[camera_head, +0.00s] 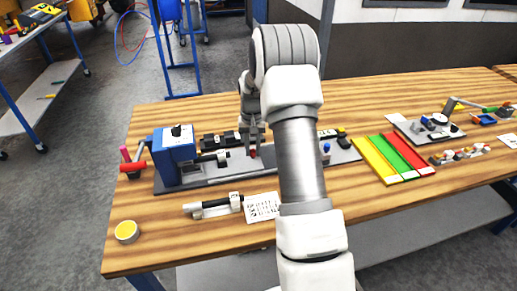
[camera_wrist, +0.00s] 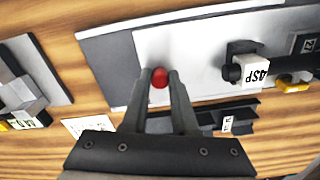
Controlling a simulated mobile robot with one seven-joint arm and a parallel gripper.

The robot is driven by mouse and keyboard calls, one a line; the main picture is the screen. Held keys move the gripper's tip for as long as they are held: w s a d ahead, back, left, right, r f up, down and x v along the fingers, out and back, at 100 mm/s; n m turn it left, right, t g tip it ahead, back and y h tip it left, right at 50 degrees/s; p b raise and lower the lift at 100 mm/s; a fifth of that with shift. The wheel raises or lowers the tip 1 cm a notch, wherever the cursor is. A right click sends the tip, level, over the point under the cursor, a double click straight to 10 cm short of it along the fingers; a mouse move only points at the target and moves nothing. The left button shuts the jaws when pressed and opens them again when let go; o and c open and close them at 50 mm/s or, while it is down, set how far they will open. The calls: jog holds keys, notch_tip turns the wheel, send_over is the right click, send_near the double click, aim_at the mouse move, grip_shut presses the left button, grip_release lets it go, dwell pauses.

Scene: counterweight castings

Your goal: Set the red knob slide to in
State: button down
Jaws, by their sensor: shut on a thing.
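The red knob (camera_head: 252,154) stands on the grey base plate (camera_head: 215,178) in the middle of the wooden bench. In the wrist view the red knob (camera_wrist: 159,78) sits between my two fingertips, against a light silver plate (camera_wrist: 195,45). My gripper (camera_head: 252,140) points down at it, and in the wrist view my gripper (camera_wrist: 162,76) is shut on the knob. My arm hides part of the base plate to the right of the knob. I cannot read any in or out mark beside the slide.
A blue block (camera_head: 175,150) with a red handle (camera_head: 133,167) stands at the left of the plate. A block labelled 4SP (camera_wrist: 254,69) lies near my fingers. Yellow, green and red strips (camera_head: 394,158) lie to the right. A yellow round button (camera_head: 126,231) sits front left.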

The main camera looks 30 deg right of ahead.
jog(key=shift+w+a, duration=0.1)
jog(key=shift+a, duration=0.15)
jog(key=c, duration=0.7)
grip_release()
jog(key=shift+a, duration=0.1)
jog(key=shift+r, duration=0.1)
jog(key=shift+r, duration=0.2)
notch_tip(320, 180, up, 17)
